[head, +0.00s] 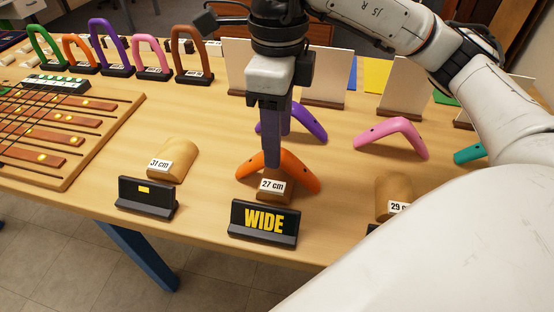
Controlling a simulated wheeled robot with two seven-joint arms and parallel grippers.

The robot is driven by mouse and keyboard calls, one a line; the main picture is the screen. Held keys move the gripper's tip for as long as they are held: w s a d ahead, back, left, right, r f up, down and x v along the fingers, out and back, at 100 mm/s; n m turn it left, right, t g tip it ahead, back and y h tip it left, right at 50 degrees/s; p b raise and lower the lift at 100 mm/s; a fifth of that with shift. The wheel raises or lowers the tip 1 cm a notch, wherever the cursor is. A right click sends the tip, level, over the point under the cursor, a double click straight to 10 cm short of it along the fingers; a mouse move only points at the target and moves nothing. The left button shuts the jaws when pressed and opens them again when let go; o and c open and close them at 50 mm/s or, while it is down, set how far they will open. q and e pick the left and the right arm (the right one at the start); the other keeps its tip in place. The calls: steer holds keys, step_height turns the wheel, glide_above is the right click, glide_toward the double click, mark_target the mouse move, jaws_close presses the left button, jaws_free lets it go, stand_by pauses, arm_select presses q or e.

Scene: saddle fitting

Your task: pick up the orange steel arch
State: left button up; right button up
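An orange arch (300,172), a bent bar, stands over a wooden block labelled 27 cm (271,196), just behind a black stand reading WIDE (264,222). My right gripper (278,150) points down at the top of this arch. One finger overlaps the arch from the front and the other ends above and behind it, so the fingers look apart. Contact with the arch cannot be told. Another orange arch (81,46), a closed loop, stands upright in the row at the back left. My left gripper is not in view.
A purple bent arch (307,119) lies close behind my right gripper; a pink one (393,137) is to the right. Wooden blocks labelled 31 cm (172,158) and 29 cm (394,191) flank the middle one. White panels (325,81) stand behind. A slatted board (62,130) is at left.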

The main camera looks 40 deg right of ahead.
step_height(320, 180, down, 4)
steer(key=shift+r+b, duration=0.1)
steer(key=shift+b, duration=0.25)
jaws_close()
